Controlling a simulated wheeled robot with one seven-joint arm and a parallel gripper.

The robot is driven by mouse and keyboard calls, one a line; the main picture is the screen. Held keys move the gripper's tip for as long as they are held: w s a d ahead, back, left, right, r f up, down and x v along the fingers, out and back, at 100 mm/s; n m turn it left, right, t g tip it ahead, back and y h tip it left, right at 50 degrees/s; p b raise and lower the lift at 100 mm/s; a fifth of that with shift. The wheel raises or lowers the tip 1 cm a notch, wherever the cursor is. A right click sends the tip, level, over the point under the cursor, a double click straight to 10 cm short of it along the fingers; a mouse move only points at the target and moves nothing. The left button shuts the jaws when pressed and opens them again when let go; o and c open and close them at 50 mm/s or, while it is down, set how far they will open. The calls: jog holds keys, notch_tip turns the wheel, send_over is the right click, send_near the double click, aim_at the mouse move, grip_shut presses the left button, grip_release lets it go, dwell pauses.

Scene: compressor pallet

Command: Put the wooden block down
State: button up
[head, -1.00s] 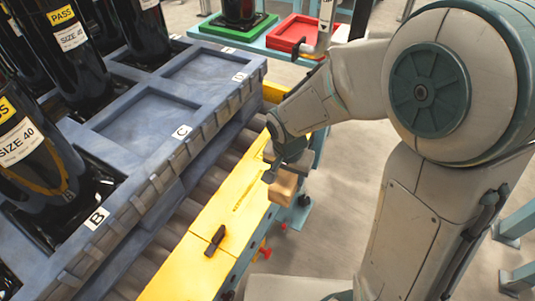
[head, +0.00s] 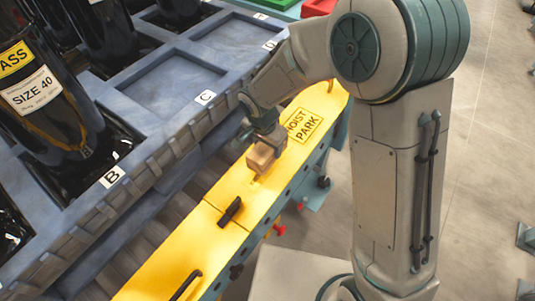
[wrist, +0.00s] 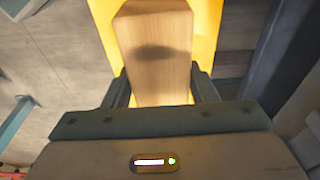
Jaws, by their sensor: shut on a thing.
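The wooden block (head: 262,158) is a small light-brown block over the yellow rail top (head: 205,243) in the head view. My gripper (head: 268,141) is shut on it from above. In the wrist view the block (wrist: 155,50) stands between the two fingers of my gripper (wrist: 160,88), with yellow surface behind it. I cannot tell whether the block touches the yellow top or hangs just above it.
A black handle (head: 230,211) lies on the yellow top nearer than the block, and another black handle (head: 186,285) is farther down. The blue pallet (head: 150,158) with lettered pockets and black compressors stands left.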

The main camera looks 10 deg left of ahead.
aim_at(264, 149)
jog(key=shift+f+b, duration=0.5)
jog(key=shift+f, duration=1.5)
jog(key=shift+f, duration=0.15)
jog(key=o, duration=1.1)
jog(key=shift+c, duration=0.2)
jog(key=r+p, duration=0.1)
jog(key=r, duration=0.3)
jog(key=s+r+p, duration=0.1)
jog(key=r, duration=0.7)
jog(key=shift+s+a+r+p, duration=0.1)
jog(key=shift+s+a+p, duration=0.25)
jog(key=shift+p, duration=0.05)
jog(key=shift+d, duration=0.1)
